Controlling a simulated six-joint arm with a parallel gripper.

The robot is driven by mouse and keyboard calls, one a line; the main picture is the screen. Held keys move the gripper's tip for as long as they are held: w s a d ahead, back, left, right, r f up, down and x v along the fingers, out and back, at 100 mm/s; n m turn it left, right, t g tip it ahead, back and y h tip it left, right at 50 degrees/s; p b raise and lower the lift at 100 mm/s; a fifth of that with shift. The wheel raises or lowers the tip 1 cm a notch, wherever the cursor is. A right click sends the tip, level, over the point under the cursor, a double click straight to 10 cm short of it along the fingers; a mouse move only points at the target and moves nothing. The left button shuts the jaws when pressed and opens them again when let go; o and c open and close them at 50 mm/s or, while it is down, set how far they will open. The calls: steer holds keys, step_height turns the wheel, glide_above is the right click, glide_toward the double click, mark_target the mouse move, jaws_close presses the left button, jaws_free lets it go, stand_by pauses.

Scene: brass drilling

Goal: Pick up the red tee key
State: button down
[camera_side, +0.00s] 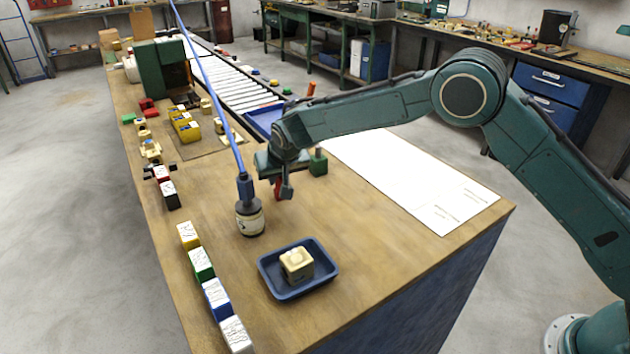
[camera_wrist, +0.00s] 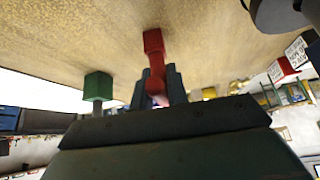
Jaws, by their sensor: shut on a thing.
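The red tee key (camera_wrist: 154,42) is between the two fingers of my gripper (camera_wrist: 159,88) in the wrist view. Its red head sticks out past the fingertips toward the wooden bench top. In the side view, a small part of the red tee key (camera_side: 277,187) shows at my gripper (camera_side: 284,191), over the middle of the bench. My gripper is shut on it. The fingers hide the rest of the key. I cannot tell whether the key touches the bench top.
A green block (camera_side: 318,163) stands close to the right of my gripper. A cylindrical tool on a blue hose (camera_side: 250,218) stands at the front left. A blue tray (camera_side: 318,287) holds a beige block (camera_side: 296,263). Coloured blocks line the left edge. A white sheet (camera_side: 400,175) lies right.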

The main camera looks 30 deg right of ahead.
step_height(320, 180, up, 20)
stand_by(0.6)
steer(key=shift+d, duration=0.1)
stand_by(0.6)
